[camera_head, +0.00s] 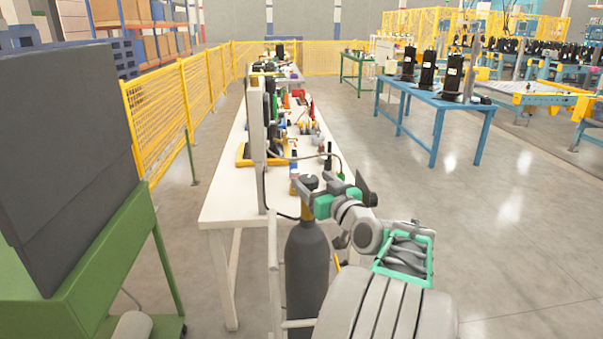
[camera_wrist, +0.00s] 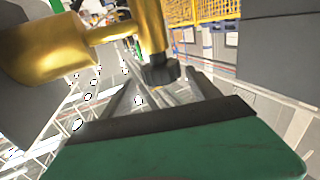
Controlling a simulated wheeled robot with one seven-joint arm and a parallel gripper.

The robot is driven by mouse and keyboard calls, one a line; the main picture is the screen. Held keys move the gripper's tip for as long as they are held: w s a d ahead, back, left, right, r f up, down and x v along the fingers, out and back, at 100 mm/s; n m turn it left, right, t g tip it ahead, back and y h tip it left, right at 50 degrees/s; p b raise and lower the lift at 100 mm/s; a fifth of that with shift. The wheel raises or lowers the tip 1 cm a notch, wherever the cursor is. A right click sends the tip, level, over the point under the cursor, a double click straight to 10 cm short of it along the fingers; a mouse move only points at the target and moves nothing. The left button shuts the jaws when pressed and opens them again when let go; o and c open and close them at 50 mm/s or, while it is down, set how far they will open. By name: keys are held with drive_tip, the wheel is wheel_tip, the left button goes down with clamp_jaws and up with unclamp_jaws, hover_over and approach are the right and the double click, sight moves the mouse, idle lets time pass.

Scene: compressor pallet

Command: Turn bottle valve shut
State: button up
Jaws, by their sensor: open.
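The gas bottle (camera_head: 307,262) is a dark grey cylinder standing upright at the near end of the white workbench. Its valve has a black knob (camera_head: 309,182) on top. In the wrist view the brass valve body (camera_wrist: 60,50) fills the upper left, and a small dark ribbed knob (camera_wrist: 160,73) sits at the end of a brass stem. My gripper (camera_wrist: 160,82) is open, with its two dark fingers on either side of that knob in the picture. Whether they touch it I cannot tell. In the head view my gripper (camera_head: 308,194) is at the bottle's top, partly hiding the valve.
The white workbench (camera_head: 228,197), crowded with tools and parts, extends behind the bottle. A green stand with a dark panel (camera_head: 70,150) is at the left. A blue table (camera_head: 440,103) with black compressors stands back right. The floor (camera_head: 500,220) at right is clear.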

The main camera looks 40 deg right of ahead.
drive_tip(key=x, duration=0.5)
drive_tip(key=shift+w+a+p, duration=0.2)
drive_tip(key=shift+w+p, duration=0.1)
drive_tip(key=shift+c, duration=0.2)
drive_tip(key=shift+f, duration=0.1)
drive_tip(key=c, duration=1.3)
